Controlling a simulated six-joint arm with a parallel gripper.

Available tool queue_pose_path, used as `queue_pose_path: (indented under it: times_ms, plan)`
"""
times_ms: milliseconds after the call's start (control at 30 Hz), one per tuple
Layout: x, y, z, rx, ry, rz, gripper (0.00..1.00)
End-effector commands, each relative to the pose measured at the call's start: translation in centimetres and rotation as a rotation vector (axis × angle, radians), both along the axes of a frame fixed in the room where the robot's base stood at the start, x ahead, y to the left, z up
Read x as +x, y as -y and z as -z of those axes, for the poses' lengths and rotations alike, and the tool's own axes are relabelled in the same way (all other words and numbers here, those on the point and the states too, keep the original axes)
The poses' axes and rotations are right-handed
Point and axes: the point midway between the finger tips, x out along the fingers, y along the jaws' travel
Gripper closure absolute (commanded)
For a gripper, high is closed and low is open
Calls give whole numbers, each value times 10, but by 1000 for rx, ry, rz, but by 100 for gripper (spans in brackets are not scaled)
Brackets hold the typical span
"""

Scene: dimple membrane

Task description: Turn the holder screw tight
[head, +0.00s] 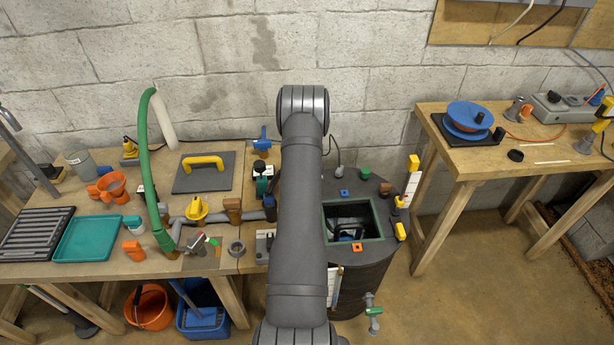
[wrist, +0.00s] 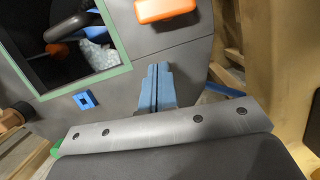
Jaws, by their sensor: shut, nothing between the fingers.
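My gripper (wrist: 156,72) shows in the wrist view as two blue-grey fingers pressed together, shut and empty. It is over the dark grey tank lid (wrist: 120,90), to the right of a green-edged opening (wrist: 128,68). In the head view my arm covers the middle, and my gripper is hidden. I cannot pick out the holder screw with certainty. An orange rounded piece with a pale face (wrist: 167,9) lies beyond the fingertips. A small blue square piece with a hole (wrist: 86,100) is left of the fingers, apart from them.
In the head view, the tank lid (head: 388,251) carries yellow pieces (head: 400,231) and an orange square (head: 357,247). A tap (head: 373,311) sticks out at its front. A cluttered bench (head: 100,275) stands left, another bench (head: 466,168) right. The floor between tank and right bench is clear.

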Motion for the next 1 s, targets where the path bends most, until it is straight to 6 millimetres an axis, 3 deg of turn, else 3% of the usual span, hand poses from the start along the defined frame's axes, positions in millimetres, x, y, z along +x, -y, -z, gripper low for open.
queue_pose_path:
  times_ms: [333,1000]
  plan:
    - [-32,-2,-5,-2,4,1,100]
    - [-36,-1,-5,-2,4,35,100]
